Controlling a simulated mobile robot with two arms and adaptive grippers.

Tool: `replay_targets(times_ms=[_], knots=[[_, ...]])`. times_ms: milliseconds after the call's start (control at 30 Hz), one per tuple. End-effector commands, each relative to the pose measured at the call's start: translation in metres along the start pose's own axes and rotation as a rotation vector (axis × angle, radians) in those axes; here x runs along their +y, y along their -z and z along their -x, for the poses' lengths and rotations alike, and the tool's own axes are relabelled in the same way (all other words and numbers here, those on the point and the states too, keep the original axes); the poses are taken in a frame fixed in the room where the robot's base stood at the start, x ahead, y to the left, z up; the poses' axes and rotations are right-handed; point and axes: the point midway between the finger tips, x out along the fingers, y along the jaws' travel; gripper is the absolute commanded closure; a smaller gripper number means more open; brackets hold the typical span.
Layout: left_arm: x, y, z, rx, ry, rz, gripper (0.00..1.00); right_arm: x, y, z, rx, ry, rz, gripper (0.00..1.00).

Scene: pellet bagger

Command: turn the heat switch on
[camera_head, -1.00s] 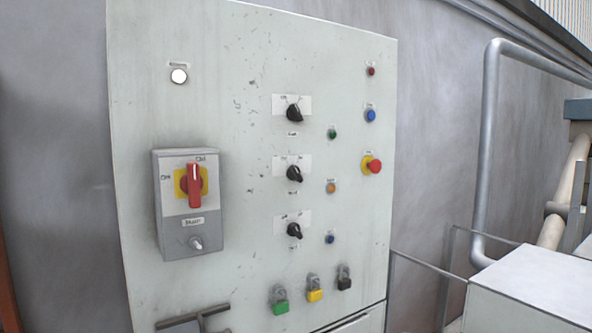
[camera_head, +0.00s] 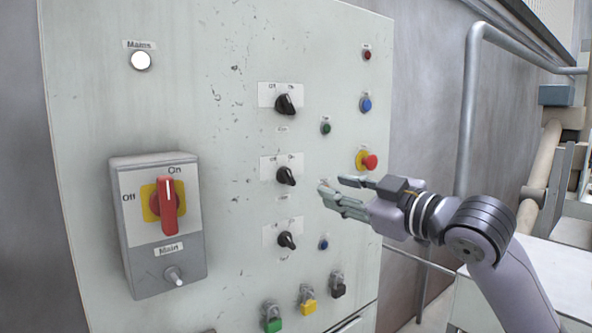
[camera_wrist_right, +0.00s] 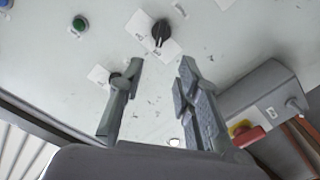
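Three black rotary switches stand in a column on the pale control panel: top (camera_head: 286,104), middle (camera_head: 287,176) and bottom (camera_head: 287,240). Each has a white Off/On plate; the name labels below are too small to read, so I cannot tell which is heat. My right gripper (camera_head: 331,187) is open and empty, just right of the middle switch and apart from the knobs in the head view. In the right wrist view, its fingers (camera_wrist_right: 161,65) are spread; one knob (camera_wrist_right: 160,32) shows beyond them and another is partly hidden by the left finger. My left gripper is out of view.
The red main handle (camera_head: 167,206) on its grey box (camera_head: 190,262) points up at On, and the Mains lamp (camera_head: 141,61) is white. A red emergency button (camera_head: 369,162) and a blue button (camera_head: 366,102) are right of the switches. Padlocks (camera_head: 307,305) hang below.

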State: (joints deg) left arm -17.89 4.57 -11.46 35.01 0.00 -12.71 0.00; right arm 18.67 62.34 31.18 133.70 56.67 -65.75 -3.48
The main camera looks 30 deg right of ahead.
Motion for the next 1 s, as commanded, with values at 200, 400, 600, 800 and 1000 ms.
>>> replay_targets(times_ms=[200,400,600,800,1000], knots=[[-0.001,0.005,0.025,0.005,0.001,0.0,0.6,0.002,0.004,-0.041,0.0,0.001,-0.002,0.69],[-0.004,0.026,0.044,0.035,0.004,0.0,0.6,0.003,0.004,-0.08,0.001,0.0,-0.005,0.69],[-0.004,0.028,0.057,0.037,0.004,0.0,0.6,0.002,0.002,-0.112,0.0,0.0,-0.005,0.69],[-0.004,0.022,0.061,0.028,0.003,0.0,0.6,0.0,0.001,-0.126,0.001,0.0,0.0,0.69],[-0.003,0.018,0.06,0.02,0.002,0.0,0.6,-0.001,-0.001,-0.128,0.0,0.001,0.0,0.69]])
